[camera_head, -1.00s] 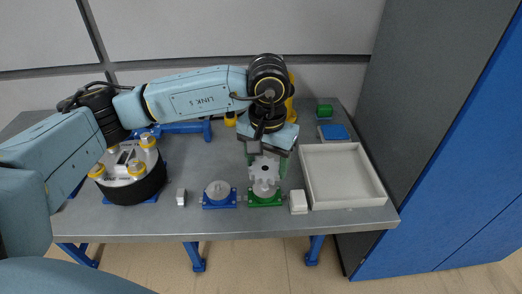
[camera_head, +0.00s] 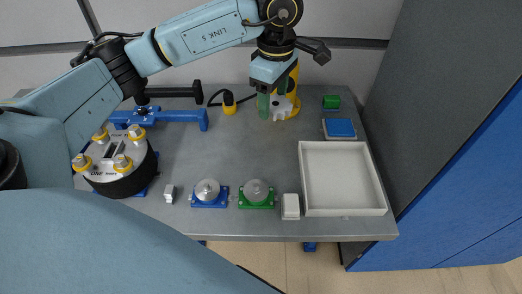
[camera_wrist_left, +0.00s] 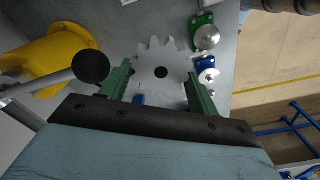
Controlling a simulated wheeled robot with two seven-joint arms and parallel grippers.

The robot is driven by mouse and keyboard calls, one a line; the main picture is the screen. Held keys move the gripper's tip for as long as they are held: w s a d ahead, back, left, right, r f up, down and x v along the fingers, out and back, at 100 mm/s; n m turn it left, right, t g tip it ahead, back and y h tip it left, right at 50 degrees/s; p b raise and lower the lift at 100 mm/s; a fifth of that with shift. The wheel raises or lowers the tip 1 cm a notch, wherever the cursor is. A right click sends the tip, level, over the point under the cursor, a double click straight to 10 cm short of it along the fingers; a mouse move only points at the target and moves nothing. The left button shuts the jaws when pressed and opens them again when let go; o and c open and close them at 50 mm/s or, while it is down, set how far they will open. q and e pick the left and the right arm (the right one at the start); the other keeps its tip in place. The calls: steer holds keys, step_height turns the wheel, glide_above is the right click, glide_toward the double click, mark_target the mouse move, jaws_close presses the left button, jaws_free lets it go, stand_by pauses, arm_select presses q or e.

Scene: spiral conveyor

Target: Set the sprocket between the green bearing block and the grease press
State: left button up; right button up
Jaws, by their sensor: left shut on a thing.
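My left gripper (camera_head: 277,104) is shut on a grey toothed sprocket (camera_wrist_left: 160,68), which has a dark centre hole. Its green fingers grip opposite edges of the sprocket in the left wrist view. In the head view it hangs at the back of the table, in front of the yellow grease press (camera_head: 294,84), partly hiding it. The press also shows at left in the left wrist view (camera_wrist_left: 52,58), with a black-knobbed lever. The green bearing block (camera_head: 257,194), with a metal disc on top, stands near the table's front edge, apart from the sprocket. My right gripper is out of view.
A blue bearing block (camera_head: 208,194) stands left of the green one. A white block (camera_head: 290,206) and a pale tray (camera_head: 345,211) are to the right. A round black-sided fixture (camera_head: 124,186) is at left. The table's middle is bare.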

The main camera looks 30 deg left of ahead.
mark_target(260, 155)
arm_select(q)
steer(key=n, duration=0.2)
steer(key=a+r+n, duration=0.1)
steer(key=n, duration=0.1)
steer(key=w+r+n, duration=0.1)
steer(key=n, duration=0.1)
steer(key=shift+a+r+p, duration=0.25)
steer(key=shift+p, duration=0.15)
steer(key=a+r+n+p, duration=0.2)
steer(key=a+r+n, duration=0.15)
steer(key=n, duration=0.95)
steer(key=f, duration=2.6)
steer(key=shift+w+d+b, duration=0.25)
steer(key=shift+w+b, duration=0.1)
steer(key=shift+w, duration=0.05)
steer(key=shift+f, duration=0.4)
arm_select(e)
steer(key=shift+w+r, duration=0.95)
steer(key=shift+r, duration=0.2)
